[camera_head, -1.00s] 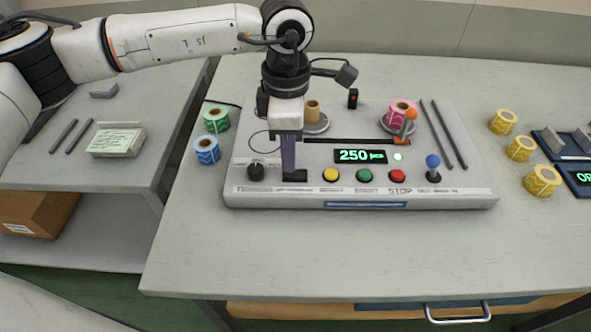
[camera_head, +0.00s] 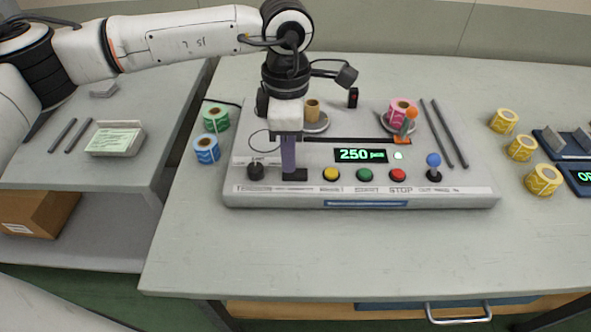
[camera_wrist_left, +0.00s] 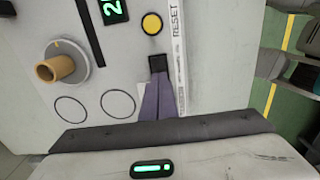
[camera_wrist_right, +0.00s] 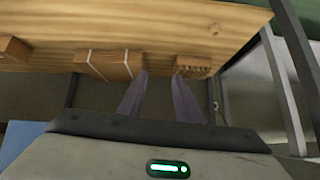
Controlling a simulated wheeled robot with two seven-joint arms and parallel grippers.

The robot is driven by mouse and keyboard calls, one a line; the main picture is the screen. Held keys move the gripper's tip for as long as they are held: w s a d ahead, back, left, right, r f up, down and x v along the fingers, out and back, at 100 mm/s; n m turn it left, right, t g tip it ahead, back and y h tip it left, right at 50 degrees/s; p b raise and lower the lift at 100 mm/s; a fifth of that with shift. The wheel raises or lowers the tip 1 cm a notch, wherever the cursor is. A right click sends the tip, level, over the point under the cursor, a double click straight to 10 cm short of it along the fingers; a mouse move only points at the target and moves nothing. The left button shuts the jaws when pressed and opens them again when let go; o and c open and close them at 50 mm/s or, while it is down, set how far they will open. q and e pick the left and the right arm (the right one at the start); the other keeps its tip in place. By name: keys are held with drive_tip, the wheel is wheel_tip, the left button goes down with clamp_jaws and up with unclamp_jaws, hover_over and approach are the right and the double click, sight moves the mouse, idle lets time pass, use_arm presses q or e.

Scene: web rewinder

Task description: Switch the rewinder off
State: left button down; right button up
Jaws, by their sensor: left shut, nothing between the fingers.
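The rewinder (camera_head: 400,198) is a grey console on the table. Its display (camera_head: 361,156) is lit and reads 250 pcs, with a lit whitish lamp (camera_head: 398,156) beside it. Along the front are a black knob (camera_head: 256,171), a yellow button (camera_head: 331,174), a green button (camera_head: 365,174), a red STOP button (camera_head: 397,174) and a blue-balled lever (camera_head: 433,166). A small black box with red (camera_head: 353,98) stands at the back edge. My left gripper (camera_head: 289,170) is shut and empty, pointing down at a dark square part (camera_head: 299,175); contact is unclear. My right gripper (camera_wrist_right: 158,77) is open and empty.
Green (camera_head: 216,118) and blue (camera_head: 207,149) rolls stand left, yellow rolls (camera_head: 520,148) right. The table front is clear. In the right wrist view, a wooden board (camera_wrist_right: 215,28) with blocks lies ahead.

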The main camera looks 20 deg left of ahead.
use_arm(q)
drive_tip(key=shift+f+b, duration=0.5)
drive_tip(key=shift+f, duration=0.1)
drive_tip(key=shift+r, duration=0.15)
wheel_tip(320, 180, up, 7)
drive_tip(key=p, duration=0.4)
idle(0.4)
idle(0.5)
